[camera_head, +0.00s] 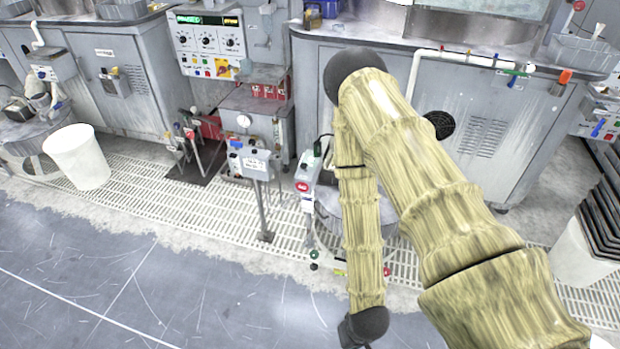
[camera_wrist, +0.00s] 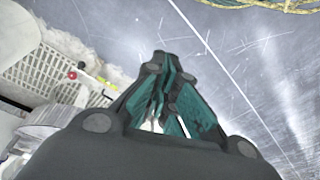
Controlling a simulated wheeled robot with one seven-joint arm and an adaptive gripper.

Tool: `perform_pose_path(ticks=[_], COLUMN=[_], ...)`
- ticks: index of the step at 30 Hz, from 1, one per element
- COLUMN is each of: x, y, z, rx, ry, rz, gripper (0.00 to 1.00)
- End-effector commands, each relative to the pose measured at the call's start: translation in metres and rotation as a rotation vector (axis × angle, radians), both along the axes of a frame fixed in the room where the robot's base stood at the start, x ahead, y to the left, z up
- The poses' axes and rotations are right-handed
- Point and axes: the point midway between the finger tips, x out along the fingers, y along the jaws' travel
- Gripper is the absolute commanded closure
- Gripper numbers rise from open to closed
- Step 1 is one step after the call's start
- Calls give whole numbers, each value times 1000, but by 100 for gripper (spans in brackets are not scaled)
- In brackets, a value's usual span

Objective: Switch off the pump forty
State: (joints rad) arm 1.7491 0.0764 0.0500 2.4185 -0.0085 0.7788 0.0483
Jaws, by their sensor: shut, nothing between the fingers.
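My gripper (camera_wrist: 165,72) shows in the wrist view with its dark and teal fingers together and nothing between them. It is over the scratched grey floor. In the head view my arm hangs down at centre right and the fingers are not seen. A narrow grey control box (camera_head: 306,172) with a red round part and a green top stands left of my arm. A grey box on a post (camera_head: 249,159), with blue parts and a white label, stands further left. I cannot read a number forty on either. My arm partly hides a round grey drum (camera_head: 330,208).
A large panel with dials (camera_head: 207,42) stands at the back. White grating (camera_head: 165,195) runs along the cabinets. A white bucket (camera_head: 77,157) stands at the left, and dark stacked trays (camera_head: 603,220) at the right. The floor (camera_head: 110,280) in front is clear.

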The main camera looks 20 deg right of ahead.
Motion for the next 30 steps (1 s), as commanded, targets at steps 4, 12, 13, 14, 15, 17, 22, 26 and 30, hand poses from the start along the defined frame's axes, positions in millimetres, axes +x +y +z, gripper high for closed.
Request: perform_pose_path(ticks=[4,12,13,14,15,17,22,26,30], x=[65,196,211,224,243,270,341,387,423], y=[33,71,73,74,75,75,60,36,3], z=[-46,-70,-69,-69,-68,-64,-46,-26,-1], rx=[101,308,332,355,387,437,577,686,799], ry=[-176,-524,-562,-599,-651,-728,-950,-1124,-1306], rz=[-126,-407,-440,-474,-519,-585,-779,-926,-1071], gripper=[100,100,100,100,100,100,100,100,100])
